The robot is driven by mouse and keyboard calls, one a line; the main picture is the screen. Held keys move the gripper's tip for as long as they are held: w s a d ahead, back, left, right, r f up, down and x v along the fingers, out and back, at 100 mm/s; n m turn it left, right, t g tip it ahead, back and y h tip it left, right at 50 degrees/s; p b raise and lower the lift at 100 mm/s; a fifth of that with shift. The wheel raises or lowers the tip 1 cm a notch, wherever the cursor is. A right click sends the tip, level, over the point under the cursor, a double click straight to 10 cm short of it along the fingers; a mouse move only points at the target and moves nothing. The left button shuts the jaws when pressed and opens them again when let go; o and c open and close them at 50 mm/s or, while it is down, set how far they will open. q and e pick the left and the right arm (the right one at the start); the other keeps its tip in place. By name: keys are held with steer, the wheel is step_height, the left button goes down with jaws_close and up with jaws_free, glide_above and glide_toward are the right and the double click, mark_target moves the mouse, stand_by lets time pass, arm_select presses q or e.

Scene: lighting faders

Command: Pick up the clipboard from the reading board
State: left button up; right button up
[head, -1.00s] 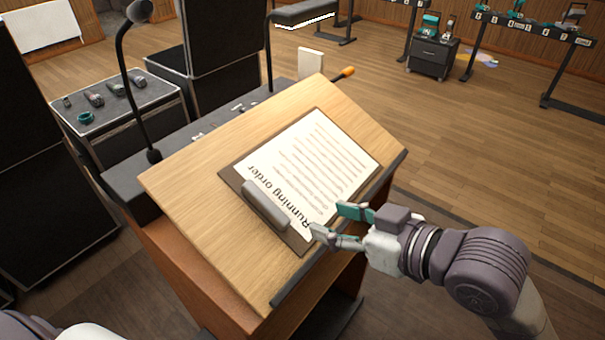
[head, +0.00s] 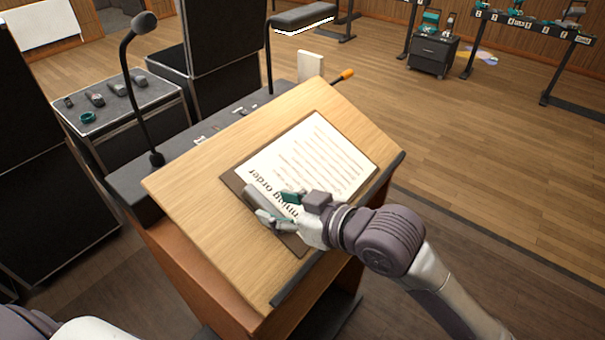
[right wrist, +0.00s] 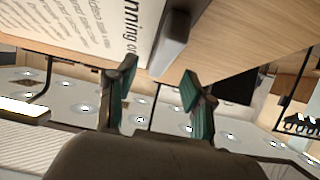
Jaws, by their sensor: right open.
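The clipboard (head: 318,160) lies on the sloped wooden reading board (head: 195,190), with a white "Running order" sheet and a grey clip (right wrist: 176,36) at its near left end. My right gripper (head: 276,207) is open over the clip end and hides part of the clip and heading. In the right wrist view the clip lies above the gap between the open fingers (right wrist: 159,72). Nothing is held between them. I cannot tell whether a finger touches the clipboard. My left gripper is not in view.
A dark ledge (head: 340,228) runs along the reading board's lower edge. A gooseneck microphone (head: 138,95) stands at its left. An orange-tipped object (head: 344,75) sticks out behind the top corner. Open floor (head: 480,150) lies to the right.

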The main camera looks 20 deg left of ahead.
mark_target(266, 204)
steer(key=x, duration=0.3)
steer(key=shift+a+f+p, duration=0.2)
steer(key=shift+a+p, duration=0.1)
steer(key=shift+p, duration=0.05)
steer(key=shift+d, duration=0.1)
steer(key=shift+c, duration=0.2)
steer(key=shift+c, duration=1.2)
steer(key=shift+r, duration=0.1)
jaws_close()
